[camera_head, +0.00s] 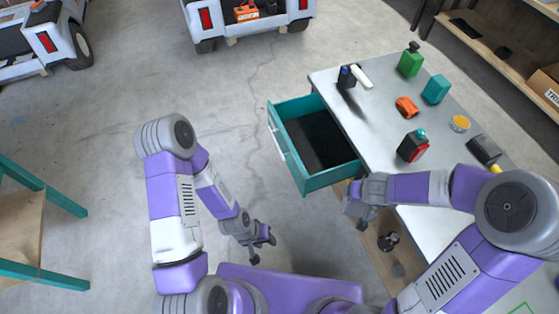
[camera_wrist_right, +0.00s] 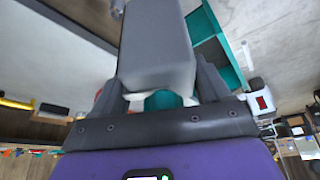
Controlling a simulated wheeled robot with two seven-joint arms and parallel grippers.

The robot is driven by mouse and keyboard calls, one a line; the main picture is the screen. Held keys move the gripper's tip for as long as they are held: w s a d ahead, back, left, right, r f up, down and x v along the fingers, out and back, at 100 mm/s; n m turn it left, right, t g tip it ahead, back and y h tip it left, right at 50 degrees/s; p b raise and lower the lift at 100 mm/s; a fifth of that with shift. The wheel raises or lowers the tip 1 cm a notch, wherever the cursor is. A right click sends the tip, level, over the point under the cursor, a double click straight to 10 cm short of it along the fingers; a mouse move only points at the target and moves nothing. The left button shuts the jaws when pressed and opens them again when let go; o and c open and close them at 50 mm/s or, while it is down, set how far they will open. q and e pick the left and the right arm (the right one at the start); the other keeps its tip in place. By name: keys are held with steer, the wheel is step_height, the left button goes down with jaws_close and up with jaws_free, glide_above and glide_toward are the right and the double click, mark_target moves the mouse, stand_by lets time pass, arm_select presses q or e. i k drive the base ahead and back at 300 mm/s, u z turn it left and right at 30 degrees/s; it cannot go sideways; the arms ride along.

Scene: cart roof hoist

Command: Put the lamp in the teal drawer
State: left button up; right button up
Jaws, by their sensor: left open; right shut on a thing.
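The lamp, a grey block with a teal knob, shows large in the right wrist view (camera_wrist_right: 157,50). My right gripper (camera_head: 362,212) is shut on it at the knob end, between the two dark fingers (camera_wrist_right: 160,100). In the head view the held lamp is hard to separate from the gripper, which is just beyond the drawer's near right corner. The teal drawer (camera_head: 316,182) is pulled out from the table, with a dark, empty-looking inside; part of it shows in the right wrist view (camera_wrist_right: 207,30). My left gripper (camera_head: 262,238) is open and empty, left of and below the drawer.
The grey table (camera_head: 380,115) carries a black-and-red item with a teal knob (camera_head: 413,147), a green item (camera_head: 410,62), a teal block (camera_head: 435,90), an orange piece (camera_head: 407,107) and a dark item (camera_head: 347,78). Open floor (camera_head: 110,115) lies left of the drawer.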

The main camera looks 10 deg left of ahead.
mark_target(314, 147)
steer(key=z, duration=1.6)
steer(key=k, duration=0.1)
steer(key=u, duration=2.85)
steer(key=i, duration=1.3)
steer(key=z, duration=1)
steer(key=i, duration=0.55)
steer(key=z, duration=0.6)
